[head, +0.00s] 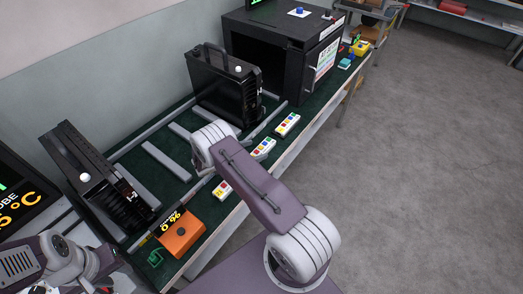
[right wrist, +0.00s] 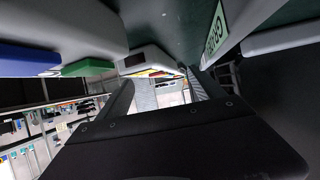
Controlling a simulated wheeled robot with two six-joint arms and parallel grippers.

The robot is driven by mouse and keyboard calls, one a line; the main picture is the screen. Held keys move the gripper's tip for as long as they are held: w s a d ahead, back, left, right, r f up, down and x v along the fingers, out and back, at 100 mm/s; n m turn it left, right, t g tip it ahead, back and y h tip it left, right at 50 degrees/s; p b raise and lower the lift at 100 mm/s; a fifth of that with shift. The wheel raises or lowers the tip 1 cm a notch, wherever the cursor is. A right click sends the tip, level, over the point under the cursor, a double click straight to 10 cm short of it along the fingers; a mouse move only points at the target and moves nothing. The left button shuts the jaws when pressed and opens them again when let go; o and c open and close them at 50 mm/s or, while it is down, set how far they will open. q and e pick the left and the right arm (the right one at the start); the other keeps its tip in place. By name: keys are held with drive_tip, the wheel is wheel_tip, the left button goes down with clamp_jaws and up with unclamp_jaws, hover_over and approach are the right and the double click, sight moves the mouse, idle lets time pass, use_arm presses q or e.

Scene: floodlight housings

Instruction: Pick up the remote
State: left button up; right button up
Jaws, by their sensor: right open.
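Three white remotes with coloured buttons lie along the front edge of the green-topped bench: a far one (head: 288,124), a middle one (head: 264,148) partly behind my right arm, and a near one (head: 222,189). In the head view my right arm hides its own gripper. In the right wrist view my right gripper (right wrist: 163,88) is open, with a white remote-like thing (right wrist: 150,62) with a dark window and coloured buttons just beyond and between the fingers. I cannot tell which remote it is. My left gripper (head: 102,264) is at the lower left, its jaws unclear.
Two black floodlight housings (head: 226,88) (head: 98,178) stand on the bench (head: 128,160) among grey rails. A black chamber (head: 275,50) stands at the far end. An orange box (head: 181,234) sits near the front left. The grey floor at right is clear.

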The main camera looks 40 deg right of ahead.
sight(261, 148)
drive_tip(key=x, duration=0.4)
drive_tip(key=shift+d, duration=0.2)
use_arm(q)
drive_tip(key=shift+r, duration=0.35)
use_arm(e)
drive_tip(key=shift+a, duration=0.1)
drive_tip(key=shift+c, duration=1.2)
drive_tip(key=c, duration=1.4)
drive_tip(key=shift+c, duration=0.2)
drive_tip(key=shift+r, duration=0.1)
